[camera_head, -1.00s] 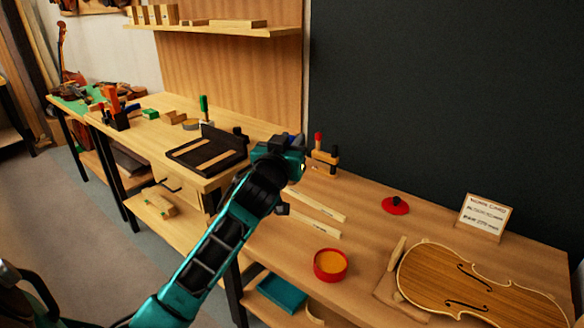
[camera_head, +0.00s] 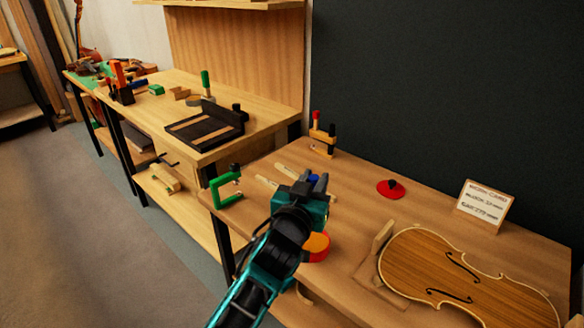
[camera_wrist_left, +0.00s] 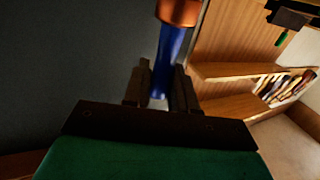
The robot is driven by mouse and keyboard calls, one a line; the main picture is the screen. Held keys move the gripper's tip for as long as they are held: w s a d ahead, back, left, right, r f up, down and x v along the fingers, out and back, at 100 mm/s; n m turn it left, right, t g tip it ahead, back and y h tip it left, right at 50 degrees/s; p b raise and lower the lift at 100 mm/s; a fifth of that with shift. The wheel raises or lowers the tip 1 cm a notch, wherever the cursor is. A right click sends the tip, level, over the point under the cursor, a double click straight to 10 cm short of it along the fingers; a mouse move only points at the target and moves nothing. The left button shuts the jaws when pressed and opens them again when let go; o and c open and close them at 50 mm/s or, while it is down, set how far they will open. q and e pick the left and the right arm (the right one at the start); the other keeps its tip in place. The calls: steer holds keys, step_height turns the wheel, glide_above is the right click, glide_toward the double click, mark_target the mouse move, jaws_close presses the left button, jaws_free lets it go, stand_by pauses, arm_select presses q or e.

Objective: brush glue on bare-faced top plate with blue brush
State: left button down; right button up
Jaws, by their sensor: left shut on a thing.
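My left gripper (camera_head: 316,183) is above the bench, just behind the glue pot in the picture. It is shut on the blue brush, whose blue handle (camera_wrist_left: 171,55) stands between the fingers in the left wrist view, with a copper-coloured band at the top edge. Only a bit of blue shows in the head view; the bristles are hidden. The red pot (camera_head: 317,248) with orange contents is partly hidden by my left arm. The violin-shaped top plate (camera_head: 420,262) lies at the lower right, with two f-holes and a pale edge. My right gripper is not in view.
A red lid with a black knob (camera_head: 391,188) lies near the back wall. A work card (camera_head: 484,204) stands behind the plate. A small rack (camera_head: 322,140) holds red- and black-topped tools. A green clamp (camera_head: 226,188) stands at the bench's left end. Pale wood strips lie behind my gripper.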

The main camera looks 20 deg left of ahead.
arm_select(q)
steer(key=shift+s+d+f, duration=0.1)
steer(key=shift+d+f, duration=0.05)
steer(key=shift+d, duration=0.2)
steer(key=shift+f, duration=0.2)
step_height(320, 180, down, 5)
steer(key=b, duration=0.5)
steer(key=shift+r, duration=0.15)
steer(key=shift+f+b, duration=0.3)
steer(key=shift+b, duration=0.05)
steer(key=shift+f, duration=0.1)
steer(key=shift+f+b, duration=0.6)
